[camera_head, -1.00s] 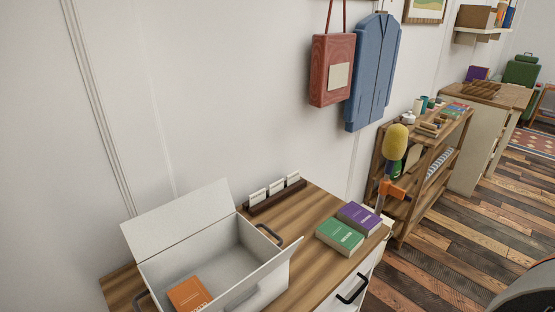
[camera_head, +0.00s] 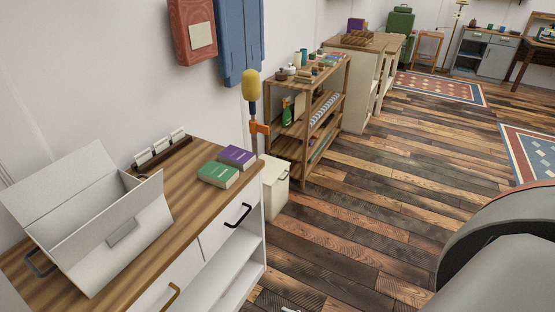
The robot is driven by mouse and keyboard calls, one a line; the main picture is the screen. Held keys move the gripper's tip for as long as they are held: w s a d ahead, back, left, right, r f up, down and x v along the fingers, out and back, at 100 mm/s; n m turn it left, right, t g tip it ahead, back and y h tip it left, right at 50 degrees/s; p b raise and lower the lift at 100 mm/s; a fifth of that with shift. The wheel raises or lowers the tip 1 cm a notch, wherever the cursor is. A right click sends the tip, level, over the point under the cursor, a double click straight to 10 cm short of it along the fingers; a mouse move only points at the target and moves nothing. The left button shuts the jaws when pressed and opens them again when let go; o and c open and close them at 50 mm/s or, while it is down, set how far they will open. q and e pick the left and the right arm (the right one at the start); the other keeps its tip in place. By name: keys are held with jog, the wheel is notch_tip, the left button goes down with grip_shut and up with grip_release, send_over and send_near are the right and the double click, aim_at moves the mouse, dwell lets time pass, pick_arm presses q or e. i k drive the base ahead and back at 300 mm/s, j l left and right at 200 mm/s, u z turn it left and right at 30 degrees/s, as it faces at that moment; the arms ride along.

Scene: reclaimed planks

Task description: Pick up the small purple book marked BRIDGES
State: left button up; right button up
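A small purple book (camera_head: 237,156) lies flat on the wooden top of the white cabinet (camera_head: 168,190), near its far right corner. Its cover lettering is too small to read for certain. A green book (camera_head: 218,174) lies flat just in front of it, very close or touching; I cannot tell which.
An open white box (camera_head: 113,242) with raised flaps stands on the cabinet's left end. A dark holder with white cards (camera_head: 160,152) sits at the back. A yellow-headed duster (camera_head: 251,88) stands beyond the books.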

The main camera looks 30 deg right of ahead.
aim_at(234, 156)
jog(key=k+l+z, duration=0.1)
jog(key=z, duration=0.15)
jog(key=k+l+z, duration=0.1)
jog(key=l+z, duration=0.15)
jog(key=i+l+u, duration=0.15)
jog(key=u, duration=0.3)
jog(key=i+l+u, duration=0.1)
jog(key=l+u, duration=0.15)
jog(key=u, duration=0.25)
jog(key=i+l+u, duration=0.2)
jog(key=l, duration=0.25)
jog(key=k+l+u, duration=0.2)
jog(key=l, duration=0.25)
jog(key=i+l, duration=0.1)
jog(key=l, duration=0.55)
jog(key=i+l+u, duration=0.15)
jog(key=l, duration=1.15)
jog(key=u, duration=0.05)
